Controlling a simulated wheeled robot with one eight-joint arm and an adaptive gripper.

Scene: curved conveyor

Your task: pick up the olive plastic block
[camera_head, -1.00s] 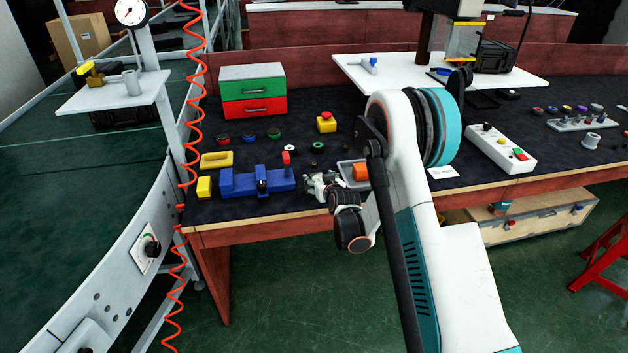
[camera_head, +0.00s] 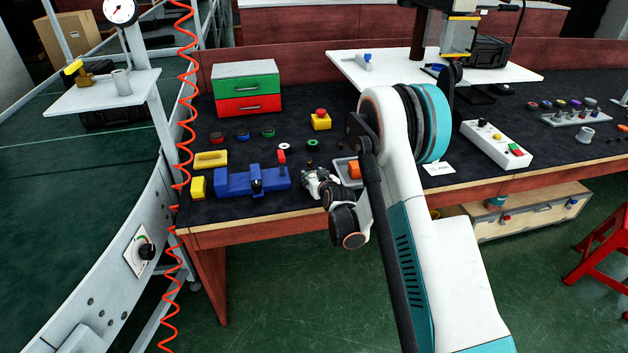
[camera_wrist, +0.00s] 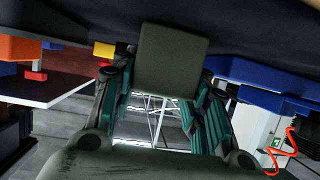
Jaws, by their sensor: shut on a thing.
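The olive block (camera_wrist: 172,60) shows in the wrist view as a flat, dark olive square at the upper middle, between the two fingers. My gripper (camera_wrist: 166,86) is shut on it, with green-padded fingers to its left and right. In the head view my gripper (camera_head: 314,183) is low at the front of the dark bench, just right of the blue vise (camera_head: 252,181). I cannot make out the olive block in the head view; my gripper and arm hide that spot.
A grey tray with an orange block (camera_head: 354,170) stands close to the right of my gripper. A yellow block (camera_head: 198,188) is left of the vise. A green and red drawer box (camera_head: 247,88) stands behind. The curved conveyor (camera_head: 85,270) is at the left.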

